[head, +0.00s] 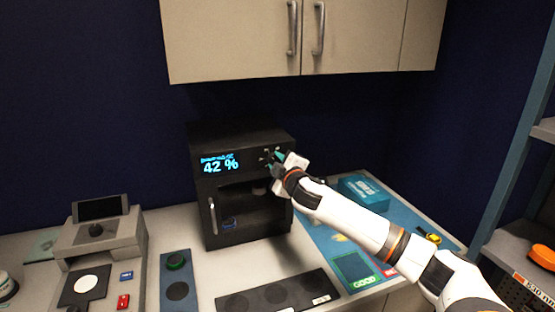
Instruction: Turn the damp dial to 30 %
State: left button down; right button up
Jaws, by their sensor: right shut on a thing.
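A black cabinet (208,215) stands on the bench, and its lit blue display (220,164) reads 42 %. The dial is on the upper right of the cabinet's front, mostly hidden behind my gripper. My right gripper (272,159) is at that spot, its fingers shut on the dial. My left gripper does not show.
A grey device with a dark screen (100,208) stands at the left. A black strip with round pads (275,294) lies in front of the cabinet. A teal box (365,192) sits on a blue mat at the right. Beige cupboards (235,40) hang above.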

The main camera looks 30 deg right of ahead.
jog(key=shift+n, duration=0.3)
dwell(0.4)
jog(key=o, duration=1)
jog(key=shift+c, duration=0.2)
jog(key=b+v, duration=0.3)
jog(key=v, duration=0.9)
jog(key=shift+b, duration=0.4)
